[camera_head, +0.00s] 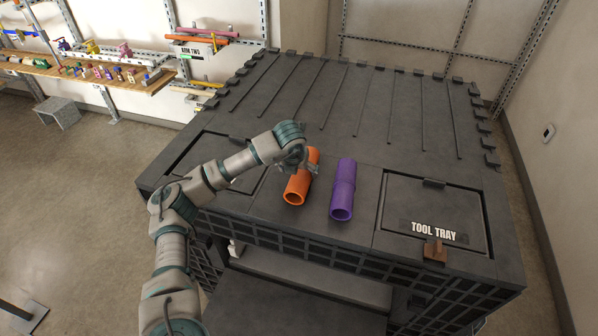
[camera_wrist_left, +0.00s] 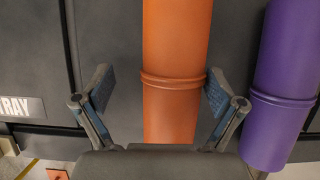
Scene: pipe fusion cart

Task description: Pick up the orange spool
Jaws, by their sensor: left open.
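The orange spool (camera_head: 297,188) is a ribbed tube lying on the dark cart top, its open end toward the front. My left gripper (camera_head: 307,170) is above it, and the gripper hides part of the spool. In the left wrist view the orange spool (camera_wrist_left: 174,50) runs between the two open fingers (camera_wrist_left: 160,90), with its raised ring near the fingertips. The fingers stand on either side of the spool; the right finger looks close to it, but I cannot tell if it touches. My right gripper is not in view.
A purple spool (camera_head: 343,188) lies just right of the orange one, and shows in the left wrist view (camera_wrist_left: 280,80). A tray lid marked TOOL TRAY (camera_head: 433,214) is at the right. A wall shelf (camera_head: 90,70) with several small items stands far left.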

